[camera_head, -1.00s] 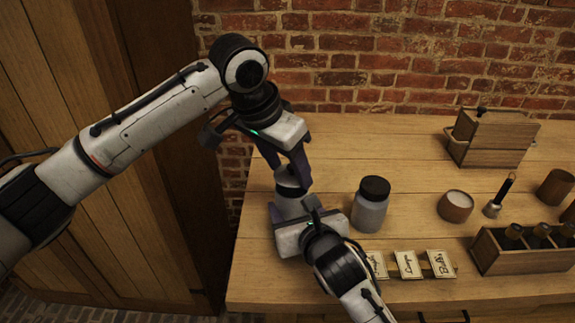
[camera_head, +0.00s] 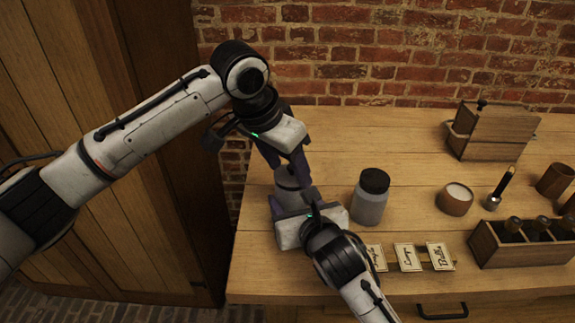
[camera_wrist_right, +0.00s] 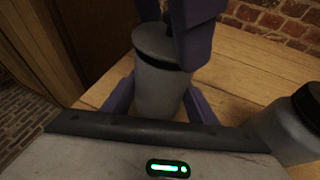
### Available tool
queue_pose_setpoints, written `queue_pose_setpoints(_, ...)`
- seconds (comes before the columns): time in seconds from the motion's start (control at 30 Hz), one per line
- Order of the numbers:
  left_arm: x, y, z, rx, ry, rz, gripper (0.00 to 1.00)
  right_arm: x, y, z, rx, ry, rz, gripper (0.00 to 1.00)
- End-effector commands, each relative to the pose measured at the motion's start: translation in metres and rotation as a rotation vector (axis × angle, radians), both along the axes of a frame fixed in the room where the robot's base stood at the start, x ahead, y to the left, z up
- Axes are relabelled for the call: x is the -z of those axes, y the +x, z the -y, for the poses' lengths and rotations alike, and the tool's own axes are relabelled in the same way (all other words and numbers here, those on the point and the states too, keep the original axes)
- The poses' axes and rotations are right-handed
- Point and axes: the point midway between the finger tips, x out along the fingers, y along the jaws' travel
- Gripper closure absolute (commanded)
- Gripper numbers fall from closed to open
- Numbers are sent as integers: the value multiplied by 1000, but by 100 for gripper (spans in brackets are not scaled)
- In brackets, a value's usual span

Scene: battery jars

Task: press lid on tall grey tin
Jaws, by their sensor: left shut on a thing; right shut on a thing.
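The tall grey tin (camera_wrist_right: 163,92) stands upright on the table, near its left end; in the head view it is mostly hidden behind my grippers. My right gripper (camera_wrist_right: 160,103) is shut around the tin's body, one purple finger on each side. A grey lid (camera_wrist_right: 158,44) sits at the tin's top, with a dark line beneath its edge at the right. My left gripper (camera_head: 285,172) comes down from above and is shut on the lid. I cannot tell whether the lid is fully down.
A grey jar with a black lid (camera_head: 371,197) stands close right of my right gripper. Label cards (camera_head: 408,257) lie at the front. A wooden rack of bottles (camera_head: 525,245), a round pot (camera_head: 455,198) and a wooden box (camera_head: 490,133) are farther right. A brick wall (camera_head: 400,50) is behind.

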Motion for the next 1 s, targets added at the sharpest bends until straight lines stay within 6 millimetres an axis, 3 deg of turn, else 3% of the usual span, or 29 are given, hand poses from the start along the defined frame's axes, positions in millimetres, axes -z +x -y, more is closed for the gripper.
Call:
queue_pose_setpoints(0.57, 12, 0, 0, 0, -1, -1, 66, 1, 0, 0, 1, -1, -2, 88)
queue_pose_setpoints(0.6, 11, 0, 0, 0, -1, -1, 38, 1, 0, 0, 1, -1, -2, 88)
queue_pose_setpoints(0.7, 12, 0, 0, 0, 0, 0, 23, 1, 0, 0, 1, -1, -2, 88)
queue_pose_setpoints(1.0, 10, 0, 0, 0, 0, 0, 23, 1, 0, 0, 1, -1, -2, 88)
